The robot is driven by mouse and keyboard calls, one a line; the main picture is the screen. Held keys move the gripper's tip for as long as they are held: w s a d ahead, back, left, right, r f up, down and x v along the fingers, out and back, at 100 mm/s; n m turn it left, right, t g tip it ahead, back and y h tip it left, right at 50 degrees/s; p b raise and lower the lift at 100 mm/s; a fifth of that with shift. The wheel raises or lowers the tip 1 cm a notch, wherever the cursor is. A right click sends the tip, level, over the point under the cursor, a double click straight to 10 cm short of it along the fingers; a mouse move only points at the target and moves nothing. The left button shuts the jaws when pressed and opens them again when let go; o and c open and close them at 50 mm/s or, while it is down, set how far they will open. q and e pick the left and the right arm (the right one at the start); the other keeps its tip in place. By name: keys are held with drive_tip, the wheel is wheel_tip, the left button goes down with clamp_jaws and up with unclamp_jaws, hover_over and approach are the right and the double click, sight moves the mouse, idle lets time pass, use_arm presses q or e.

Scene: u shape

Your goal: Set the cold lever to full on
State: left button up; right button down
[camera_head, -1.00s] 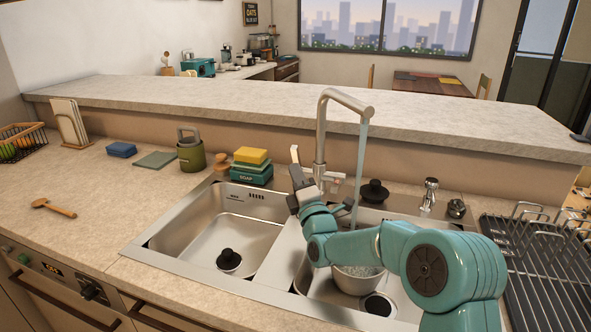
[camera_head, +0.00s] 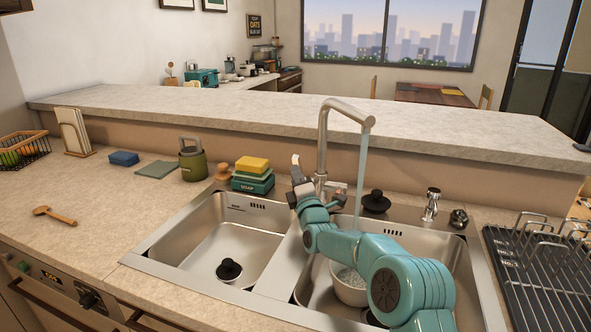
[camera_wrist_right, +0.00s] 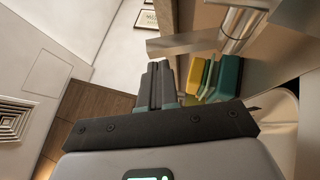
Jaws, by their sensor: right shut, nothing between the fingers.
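The metal tap (camera_head: 322,150) stands behind the double sink, with a stream of water (camera_head: 362,170) running from its spout. A slim pale lever (camera_head: 296,162) stands nearly upright at its left side. A short metal fitting (camera_head: 341,186) shows at the right of its base. I cannot read any hot or cold mark. My right gripper (camera_head: 295,180) is shut and empty, right by the left lever; contact cannot be told. In the wrist view the shut fingers (camera_wrist_right: 158,85) point toward a metal bar (camera_wrist_right: 183,43) beside the tap column. My left gripper is not in view.
A pot (camera_head: 349,284) sits in the right basin under the water. A dark stopper (camera_head: 376,201) and dish rack (camera_head: 540,270) are to the right. A raised ledge (camera_head: 250,112) runs behind.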

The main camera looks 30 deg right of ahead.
drive_tip(key=shift+w+d+r, duration=0.15)
drive_tip(key=shift+w+r, duration=0.05)
drive_tip(key=shift+w, duration=0.4)
